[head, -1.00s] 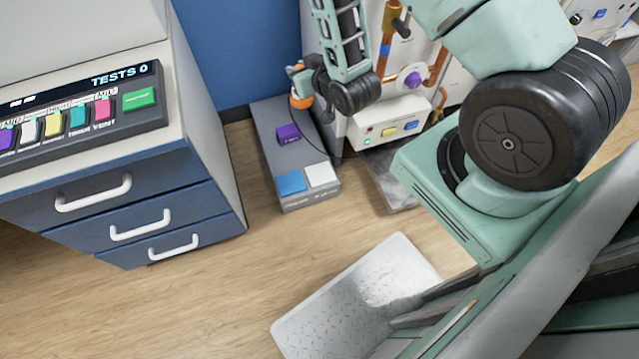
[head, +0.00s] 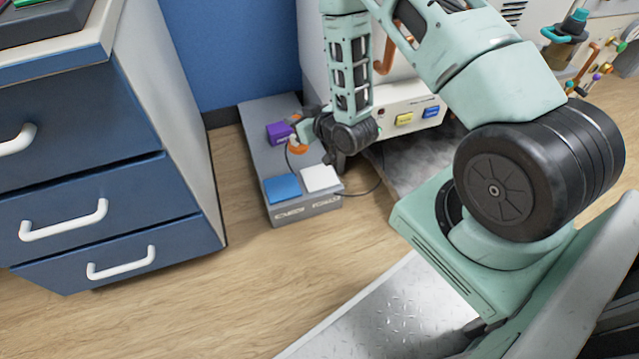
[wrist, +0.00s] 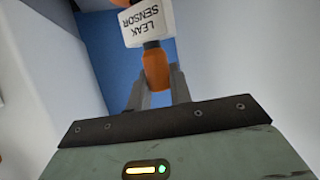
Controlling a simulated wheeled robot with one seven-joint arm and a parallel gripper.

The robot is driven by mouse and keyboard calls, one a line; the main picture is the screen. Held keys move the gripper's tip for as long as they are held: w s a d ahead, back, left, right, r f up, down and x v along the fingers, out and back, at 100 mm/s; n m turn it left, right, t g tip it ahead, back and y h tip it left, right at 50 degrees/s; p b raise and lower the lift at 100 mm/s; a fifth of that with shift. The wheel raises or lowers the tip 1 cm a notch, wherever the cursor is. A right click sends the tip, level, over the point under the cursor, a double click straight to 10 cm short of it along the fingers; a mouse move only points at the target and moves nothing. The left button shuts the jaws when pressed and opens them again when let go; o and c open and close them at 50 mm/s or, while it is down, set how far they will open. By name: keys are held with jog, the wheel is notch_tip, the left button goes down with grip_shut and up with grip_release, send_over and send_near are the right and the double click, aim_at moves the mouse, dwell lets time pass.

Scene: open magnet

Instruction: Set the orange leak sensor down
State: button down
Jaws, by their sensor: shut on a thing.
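The orange leak sensor (wrist: 156,68) is between the two fingers of my gripper (wrist: 160,84) in the wrist view, with a white tag (wrist: 147,22) reading "LEAK SENSOR" beyond it. My gripper is shut on the sensor. In the head view the orange sensor (head: 298,148) shows small beside my gripper (head: 303,136), low over the grey platform and just right of a purple block (head: 279,133). My wrist partly hides this spot, and I cannot tell whether the sensor touches the platform.
The grey platform (head: 258,150) also bears a blue block (head: 282,188) and a white block (head: 320,178) near its front. A thin dark cable loops at its right. A blue-drawered cabinet (head: 100,190) stands left, a white machine (head: 400,118) behind right. Wood floor in front is clear.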

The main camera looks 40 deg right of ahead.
jog(key=d+f+n+y+b, duration=0.2)
jog(key=f+b, duration=0.3)
jog(key=f, duration=0.3)
jog(key=d+f+n+g+y+b, duration=0.1)
jog(key=d+f+b, duration=0.3)
jog(key=f, duration=0.5)
jog(key=shift+s+d+n+g+y+b, duration=0.35)
jog(key=shift+n+y+b, duration=0.25)
jog(key=shift+y+b, duration=0.4)
jog(key=shift+f, duration=0.15)
jog(key=shift+f, duration=0.15)
jog(key=c, duration=1.3)
grip_release()
